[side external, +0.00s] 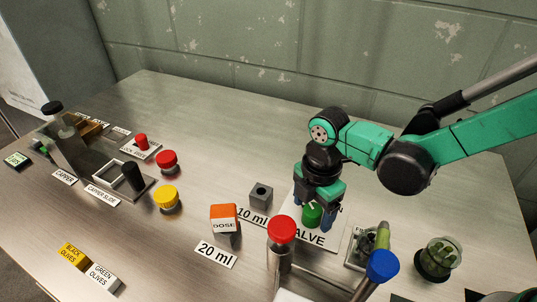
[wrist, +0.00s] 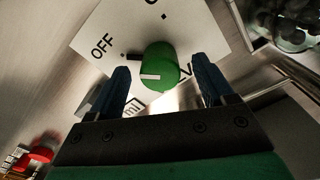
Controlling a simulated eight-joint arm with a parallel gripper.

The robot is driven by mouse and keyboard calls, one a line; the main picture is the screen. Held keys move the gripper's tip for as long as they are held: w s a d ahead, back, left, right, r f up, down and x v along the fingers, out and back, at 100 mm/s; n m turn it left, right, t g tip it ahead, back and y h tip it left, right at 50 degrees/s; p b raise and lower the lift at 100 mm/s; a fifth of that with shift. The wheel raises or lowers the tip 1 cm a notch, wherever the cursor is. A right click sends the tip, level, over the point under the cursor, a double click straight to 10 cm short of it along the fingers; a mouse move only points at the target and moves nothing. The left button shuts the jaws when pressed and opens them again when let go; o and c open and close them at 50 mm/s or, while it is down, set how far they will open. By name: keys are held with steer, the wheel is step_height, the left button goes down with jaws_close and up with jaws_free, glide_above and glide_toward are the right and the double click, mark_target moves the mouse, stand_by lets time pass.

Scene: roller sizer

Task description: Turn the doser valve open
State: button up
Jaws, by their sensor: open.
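The doser valve is a green round knob (wrist: 160,66) on a white plate (wrist: 95,28) in the wrist view. A white mark on the knob points left, toward the side of the printed word OFF. In the side view the knob (side external: 312,214) shows between the fingers, above the label VALVE. My gripper (wrist: 165,85) is open and points down at the knob, with one blue finger on each side of it. In the side view my gripper (side external: 315,215) is low over the plate. I cannot tell whether the fingers touch the knob.
A red-capped post (side external: 281,230) and a blue-capped post (side external: 383,266) stand in front of the plate. A glass jar of green olives (side external: 436,258) stands to the right. An orange DOSE block (side external: 225,219) and a grey block (side external: 261,195) stand left. The table behind is clear.

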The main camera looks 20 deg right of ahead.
steer(key=shift+f, duration=0.55)
jaws_close()
